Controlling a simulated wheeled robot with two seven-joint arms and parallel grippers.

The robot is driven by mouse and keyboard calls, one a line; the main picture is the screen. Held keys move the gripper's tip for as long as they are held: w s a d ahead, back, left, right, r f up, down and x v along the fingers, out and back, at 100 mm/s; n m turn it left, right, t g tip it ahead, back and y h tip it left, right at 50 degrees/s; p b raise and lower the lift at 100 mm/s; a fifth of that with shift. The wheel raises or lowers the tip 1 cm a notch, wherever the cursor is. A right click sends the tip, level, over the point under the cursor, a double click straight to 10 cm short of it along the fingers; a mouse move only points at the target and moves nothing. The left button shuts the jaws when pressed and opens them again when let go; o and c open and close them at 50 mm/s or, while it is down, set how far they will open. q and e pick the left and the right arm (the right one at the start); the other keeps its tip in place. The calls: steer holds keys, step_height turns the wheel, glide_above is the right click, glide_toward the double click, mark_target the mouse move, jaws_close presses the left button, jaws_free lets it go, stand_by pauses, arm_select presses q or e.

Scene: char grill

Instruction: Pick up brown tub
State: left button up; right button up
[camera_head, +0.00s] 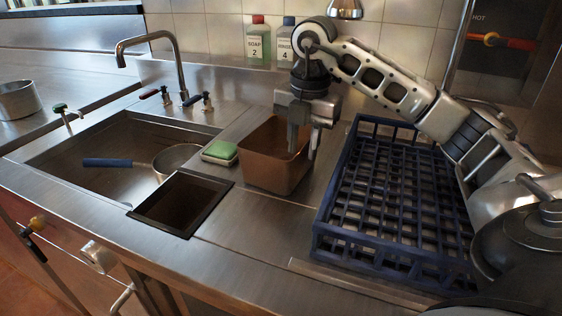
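The brown tub (268,175) stands upright on the steel counter, between the sink and the blue rack. My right gripper (303,150) is above its right side, pointing down. Its two fingers are apart: one reaches down inside the tub's opening, and the other is at or just outside the right wall. The gripper hides part of the tub's right rim. I cannot tell whether either finger touches the wall. My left gripper is not in view.
A blue dish rack (325,232) lies right of the tub, beneath my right arm. A green sponge (220,150) sits at left, near a square opening (180,203) and the sink (75,150). Soap bottles (258,42) stand behind. Bare counter (262,225) lies in front.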

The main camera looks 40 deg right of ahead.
mark_target(302, 178)
steer(key=f, duration=0.5)
steer(key=shift+w+d+f, duration=0.1)
steer(key=shift+d+f, duration=0.05)
steer(key=shift+d, duration=0.15)
jaws_close()
